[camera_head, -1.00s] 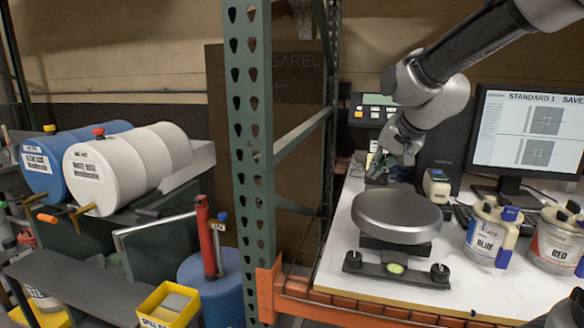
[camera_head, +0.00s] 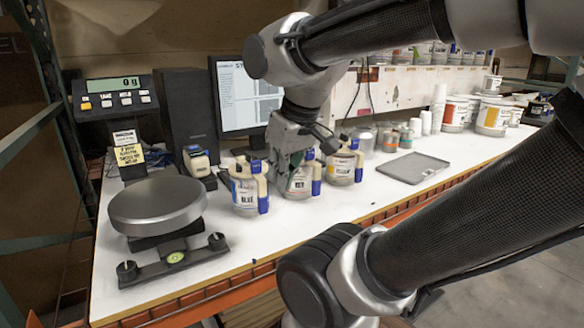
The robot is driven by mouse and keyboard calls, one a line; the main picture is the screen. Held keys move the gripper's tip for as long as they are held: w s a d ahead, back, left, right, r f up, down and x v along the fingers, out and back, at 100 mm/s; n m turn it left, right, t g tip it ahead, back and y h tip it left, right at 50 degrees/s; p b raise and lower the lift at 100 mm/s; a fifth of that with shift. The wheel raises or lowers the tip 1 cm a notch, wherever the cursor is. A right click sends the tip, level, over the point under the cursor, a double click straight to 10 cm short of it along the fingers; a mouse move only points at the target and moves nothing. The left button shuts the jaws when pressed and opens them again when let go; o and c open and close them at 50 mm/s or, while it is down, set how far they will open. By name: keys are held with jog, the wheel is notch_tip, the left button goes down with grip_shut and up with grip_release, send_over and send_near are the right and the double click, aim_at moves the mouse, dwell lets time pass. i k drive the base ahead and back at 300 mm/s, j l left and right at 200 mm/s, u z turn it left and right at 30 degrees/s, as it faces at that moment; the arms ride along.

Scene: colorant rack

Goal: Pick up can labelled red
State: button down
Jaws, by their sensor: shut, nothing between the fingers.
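The can labelled red (camera_head: 300,186) stands on the white bench between two other cans, in the middle of the head view. Its upper part is partly hidden behind my gripper. My gripper (camera_head: 286,184) points down at this can, its fingers overlapping the can's left side in the picture. The fingers are shut with nothing between them. Whether they touch the can cannot be told from this view.
The blue can (camera_head: 245,198) stands close on the left and a yellow-marked can (camera_head: 343,168) close on the right. A round scale (camera_head: 157,207) is at the bench's left. A grey tray (camera_head: 413,168) lies right. A monitor (camera_head: 240,97) stands behind.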

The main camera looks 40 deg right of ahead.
aim_at(305, 184)
jog(key=z, duration=1)
